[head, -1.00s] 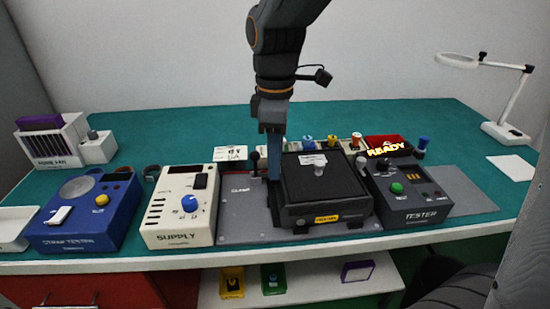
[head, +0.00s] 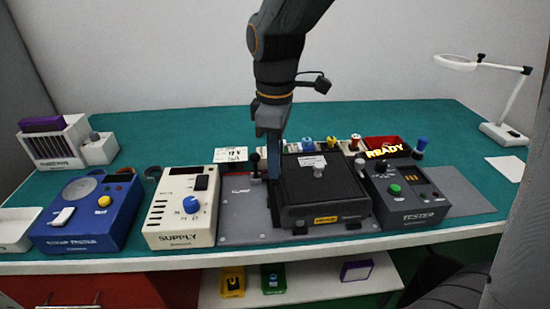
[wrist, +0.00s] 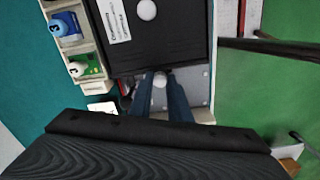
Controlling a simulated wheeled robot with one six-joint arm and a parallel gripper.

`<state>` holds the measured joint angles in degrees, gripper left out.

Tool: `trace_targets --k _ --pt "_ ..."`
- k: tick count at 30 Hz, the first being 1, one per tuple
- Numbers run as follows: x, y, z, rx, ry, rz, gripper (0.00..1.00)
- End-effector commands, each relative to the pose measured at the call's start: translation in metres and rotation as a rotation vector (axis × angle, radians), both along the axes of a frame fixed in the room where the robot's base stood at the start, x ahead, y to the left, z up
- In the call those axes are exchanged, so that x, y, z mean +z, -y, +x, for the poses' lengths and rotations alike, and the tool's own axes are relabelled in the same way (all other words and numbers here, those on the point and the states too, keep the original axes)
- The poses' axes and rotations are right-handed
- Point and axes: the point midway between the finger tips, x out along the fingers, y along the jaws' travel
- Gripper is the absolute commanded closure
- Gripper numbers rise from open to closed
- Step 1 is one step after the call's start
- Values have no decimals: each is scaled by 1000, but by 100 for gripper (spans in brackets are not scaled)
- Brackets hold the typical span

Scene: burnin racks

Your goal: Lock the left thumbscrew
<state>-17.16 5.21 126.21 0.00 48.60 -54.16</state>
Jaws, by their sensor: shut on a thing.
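The black unit (head: 325,190) sits on the grey plate (head: 240,225) in the middle of the bench, with a pale knob (head: 318,171) on its lid. My gripper (head: 273,178) points straight down at the unit's left side. In the wrist view its two blue fingers (wrist: 161,90) are shut on a small pale round knob (wrist: 159,79), seemingly the left thumbscrew, beside the unit's edge (wrist: 150,60). The head view hides this knob behind my fingers. A matching pale knob (head: 361,163) shows at the unit's right side. Whether the left one is locked I cannot tell.
A dark clamp post (head: 256,163) stands just left of my fingers. The cream supply box (head: 180,225) is to the left, the dark tester (head: 410,200) to the right.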

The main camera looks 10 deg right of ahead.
Motion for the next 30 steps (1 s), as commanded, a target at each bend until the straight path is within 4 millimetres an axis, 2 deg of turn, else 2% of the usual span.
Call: trace_targets --k 30 --pt "3 0 -1 -926 0 -1 100"
